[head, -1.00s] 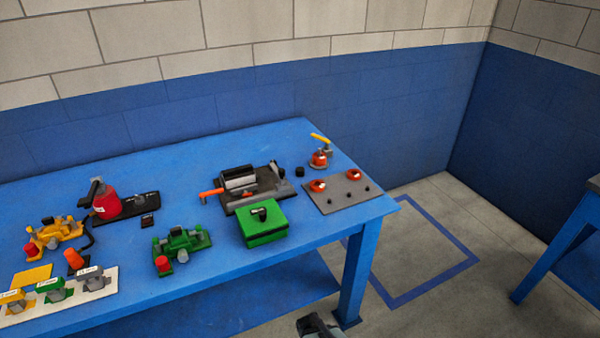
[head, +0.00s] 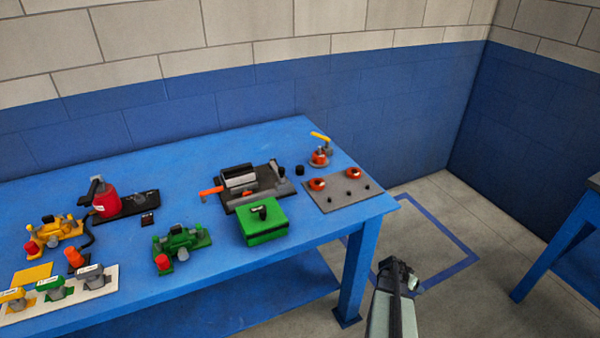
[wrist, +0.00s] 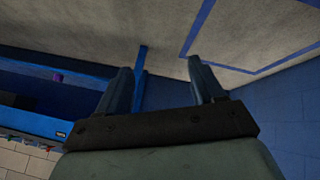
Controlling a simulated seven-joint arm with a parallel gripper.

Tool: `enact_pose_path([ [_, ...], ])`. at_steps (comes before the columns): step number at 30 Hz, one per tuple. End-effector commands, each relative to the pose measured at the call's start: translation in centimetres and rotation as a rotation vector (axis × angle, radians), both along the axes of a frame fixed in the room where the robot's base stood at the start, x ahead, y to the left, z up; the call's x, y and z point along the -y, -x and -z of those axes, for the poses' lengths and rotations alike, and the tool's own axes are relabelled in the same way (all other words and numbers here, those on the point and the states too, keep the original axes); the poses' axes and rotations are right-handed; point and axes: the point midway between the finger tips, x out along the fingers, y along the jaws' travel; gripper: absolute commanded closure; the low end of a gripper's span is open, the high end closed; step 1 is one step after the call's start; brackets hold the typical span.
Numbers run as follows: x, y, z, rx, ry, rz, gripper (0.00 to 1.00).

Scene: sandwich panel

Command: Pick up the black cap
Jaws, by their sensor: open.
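A small black cylinder, which looks like the black cap (head: 300,171), stands upright on the blue table toward the back right in the head view. It is just right of the grey device with the orange handle. I cannot make it out in the wrist view. My gripper (head: 396,268) is in front of the table's right end, over the floor and well apart from the cap. In the wrist view my gripper (wrist: 160,66) has its two fingers spread with nothing between them.
The blue table (head: 330,240) holds a green box (head: 263,222), a grey plate with red rings (head: 360,194), a yellow-handled valve (head: 319,154), a grey device (head: 240,178) and a green device (head: 182,243). Another blue table (head: 560,230) stands at far right. The floor between is clear.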

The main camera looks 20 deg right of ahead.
Motion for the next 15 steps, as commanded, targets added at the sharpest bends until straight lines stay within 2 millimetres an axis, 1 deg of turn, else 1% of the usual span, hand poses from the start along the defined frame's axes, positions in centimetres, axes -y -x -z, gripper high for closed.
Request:
enact_pose_path([
  [1,3.1,0.0,-1.4,0.024,0.043,0.018,0.33],
  [2,4.9,0.1,-2.3,0.036,0.07,0.024,0.33],
  [3,7.0,0.0,-3.6,0.048,0.105,0.023,0.33],
  [5,9.8,-0.2,-5.7,0.057,0.151,0.009,0.33],
  [6,11.4,-0.5,-7.0,0.056,0.178,-0.008,0.33],
  [8,13.4,-1.3,-9.1,0.045,0.215,-0.049,0.33],
  [9,14.6,-2.0,-10.6,0.032,0.237,-0.08,0.33],
  [11,16.0,-3.3,-12.7,0.004,0.268,-0.142,0.33],
  [12,16.8,-4.4,-14.2,-0.019,0.286,-0.187,0.33],
  [14,17.5,-6.3,-16.4,-0.062,0.312,-0.266,0.33],
  [15,17.9,-7.7,-17.8,-0.095,0.328,-0.322,0.33],
])
